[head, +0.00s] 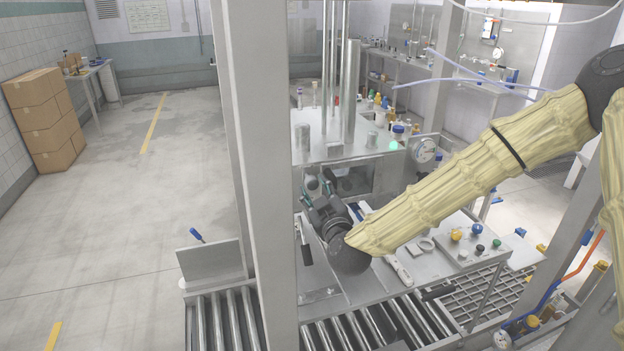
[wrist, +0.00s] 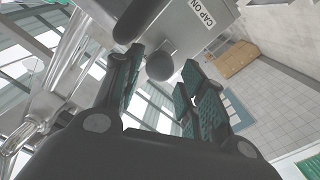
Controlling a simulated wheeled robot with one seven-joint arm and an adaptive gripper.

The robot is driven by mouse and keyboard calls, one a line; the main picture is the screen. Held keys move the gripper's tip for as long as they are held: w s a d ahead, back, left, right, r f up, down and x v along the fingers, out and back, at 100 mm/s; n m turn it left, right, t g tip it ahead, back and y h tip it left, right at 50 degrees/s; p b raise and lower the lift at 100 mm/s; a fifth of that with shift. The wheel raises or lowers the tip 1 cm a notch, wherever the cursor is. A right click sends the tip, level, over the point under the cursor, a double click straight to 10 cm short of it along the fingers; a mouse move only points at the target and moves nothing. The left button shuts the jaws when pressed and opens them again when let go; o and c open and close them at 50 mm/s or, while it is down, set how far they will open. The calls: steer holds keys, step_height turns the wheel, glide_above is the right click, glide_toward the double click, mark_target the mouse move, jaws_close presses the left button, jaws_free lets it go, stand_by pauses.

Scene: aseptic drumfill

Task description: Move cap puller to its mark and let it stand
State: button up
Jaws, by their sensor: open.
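My gripper (head: 319,204) is open above the left part of the metal worktop, in front of the filling machine. In the wrist view its green-padded fingers (wrist: 165,92) are spread, with no object clearly held between them. A dark round knob (wrist: 160,67) shows between and beyond the fingers; I cannot tell how far off. I cannot identify the cap puller with certainty. A black-handled tool (head: 305,246) stands out at the worktop's left, below my gripper, and a pale long tool (head: 399,269) lies to the right. I cannot make out the mark.
The filling machine (head: 350,150) stands behind the worktop (head: 352,287). A thick grey post (head: 255,150) rises left of my gripper. Roller conveyor (head: 225,325) runs in front. A panel with coloured knobs (head: 470,238) is at right. A "CAP ON" label (wrist: 202,14) shows in the wrist view.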

mark_target(313, 186)
steer(key=shift+p+x, duration=0.65)
steer(key=shift+x, duration=1.55)
steer(key=shift+c, duration=0.2)
jaws_close()
steer(key=shift+f, duration=0.15)
